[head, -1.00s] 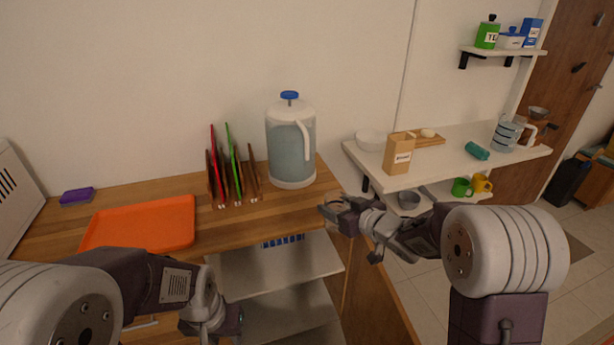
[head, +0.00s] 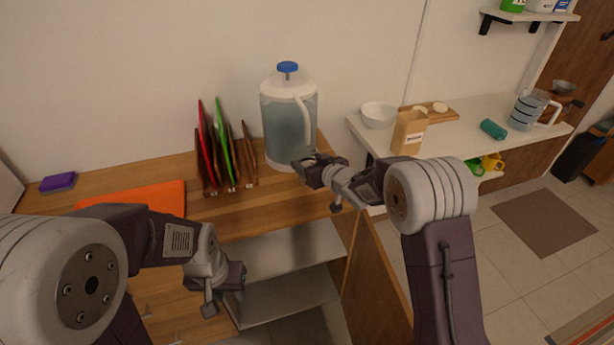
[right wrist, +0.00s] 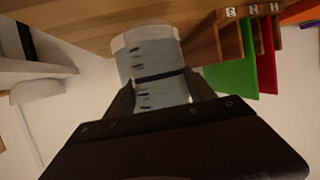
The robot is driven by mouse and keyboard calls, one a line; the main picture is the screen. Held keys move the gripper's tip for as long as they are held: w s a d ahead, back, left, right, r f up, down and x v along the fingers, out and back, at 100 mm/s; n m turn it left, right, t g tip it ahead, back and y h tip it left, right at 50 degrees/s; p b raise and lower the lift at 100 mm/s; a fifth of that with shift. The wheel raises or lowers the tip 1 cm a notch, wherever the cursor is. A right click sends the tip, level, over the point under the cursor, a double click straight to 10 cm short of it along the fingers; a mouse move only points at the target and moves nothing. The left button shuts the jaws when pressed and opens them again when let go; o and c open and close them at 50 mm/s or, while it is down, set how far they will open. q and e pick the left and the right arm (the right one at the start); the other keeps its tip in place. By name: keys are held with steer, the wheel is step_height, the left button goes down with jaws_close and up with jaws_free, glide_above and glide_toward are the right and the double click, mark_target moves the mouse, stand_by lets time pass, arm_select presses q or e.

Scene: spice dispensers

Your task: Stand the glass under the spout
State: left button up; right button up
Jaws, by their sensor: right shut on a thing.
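The drink dispenser (head: 288,122), a large clear jug with pale bluish contents, white lid and blue knob, stands at the right end of the wooden counter. Its body fills the middle of the right wrist view (right wrist: 145,60), upside down. My right gripper (head: 312,165) is just in front of its lower right side. In the right wrist view the fingers (right wrist: 160,92) are apart with a see-through thing between them, apparently the glass (right wrist: 168,88), hard to tell from the dispenser behind. The spout cannot be made out. My left gripper (head: 225,292) hangs low before the counter; its jaws are unclear.
A rack of cutting boards (head: 224,160) stands left of the dispenser. An orange tray (head: 135,197) and a purple sponge (head: 58,182) lie further left. Counter in front of the rack is clear.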

steer(key=shift+a, duration=0.3)
steer(key=shift+w+f+b, duration=0.15)
steer(key=shift+f+b, duration=0.25)
steer(key=shift+f, duration=1.65)
steer(key=shift+f, duration=0.15)
steer(key=o, duration=1.6)
steer(key=shift+r, duration=0.2)
steer(key=v, duration=1.2)
